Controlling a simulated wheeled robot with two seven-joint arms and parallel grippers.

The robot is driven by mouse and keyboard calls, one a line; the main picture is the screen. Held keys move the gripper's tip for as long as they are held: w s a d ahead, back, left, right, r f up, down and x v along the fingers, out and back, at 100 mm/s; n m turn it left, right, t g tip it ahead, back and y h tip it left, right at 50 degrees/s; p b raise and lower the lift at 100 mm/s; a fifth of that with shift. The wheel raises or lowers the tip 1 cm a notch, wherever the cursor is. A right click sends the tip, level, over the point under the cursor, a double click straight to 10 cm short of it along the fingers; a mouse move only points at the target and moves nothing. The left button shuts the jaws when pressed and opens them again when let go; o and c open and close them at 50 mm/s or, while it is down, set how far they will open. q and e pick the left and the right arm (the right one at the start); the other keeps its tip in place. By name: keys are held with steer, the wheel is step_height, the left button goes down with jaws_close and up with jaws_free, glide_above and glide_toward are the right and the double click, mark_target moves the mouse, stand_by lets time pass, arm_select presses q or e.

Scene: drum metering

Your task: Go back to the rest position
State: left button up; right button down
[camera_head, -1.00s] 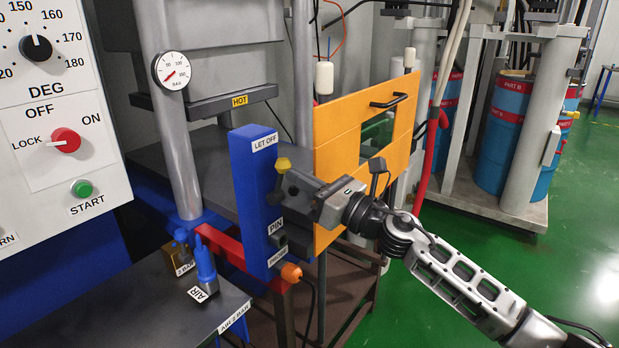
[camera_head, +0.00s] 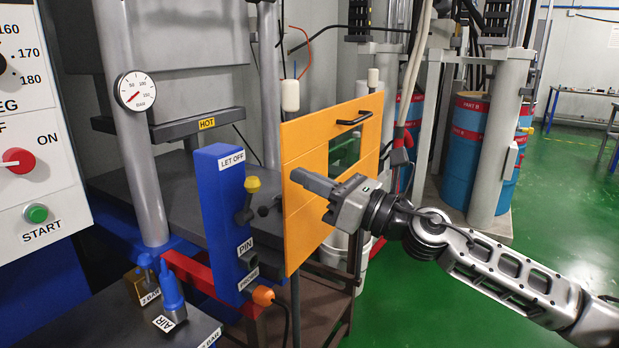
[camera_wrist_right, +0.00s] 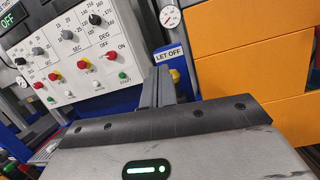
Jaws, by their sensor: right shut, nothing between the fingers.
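My right gripper (camera_head: 300,180) is shut and empty, in front of the orange panel (camera_head: 305,215) in the head view. Its fingers point left toward the blue LET OFF post (camera_head: 228,230), which carries a yellow-knobbed lever (camera_head: 252,185). The fingertips appear apart from the lever. In the right wrist view the shut fingers (camera_wrist_right: 158,88) reach up toward the LET OFF label (camera_wrist_right: 168,55), with the orange panel (camera_wrist_right: 250,50) at the right. My left gripper is not in view.
A control panel (camera_head: 35,130) with a red switch stands at the left. A press column with a gauge (camera_head: 135,91) and a HOT-labelled bar (camera_head: 175,125) stand behind the post. Blue drums (camera_head: 465,150) stand at the back right. Green floor (camera_head: 420,310) is open at the right.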

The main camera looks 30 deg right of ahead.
stand_by(0.4)
steer(key=s+a+f+m+h, duration=0.2)
steer(key=s+f+m+h, duration=0.1)
steer(key=f+m, duration=0.8)
steer(key=s+a+f+m+h, duration=0.15)
steer(key=f+m+h, duration=0.25)
steer(key=f+m, duration=0.75)
steer(key=s+a+f+m+g+h, duration=0.1)
steer(key=s+a+f+m+g, duration=0.1)
steer(key=s+f+m, duration=0.6)
steer(key=s+a+f+m+g+h, duration=0.1)
steer(key=s+a+f+m+g, duration=0.2)
steer(key=s+f+m, duration=0.5)
steer(key=shift+s+a+f+m+g, duration=0.2)
steer(key=shift+s+f+m+g, duration=0.05)
steer(key=shift+s+m+g, duration=0.4)
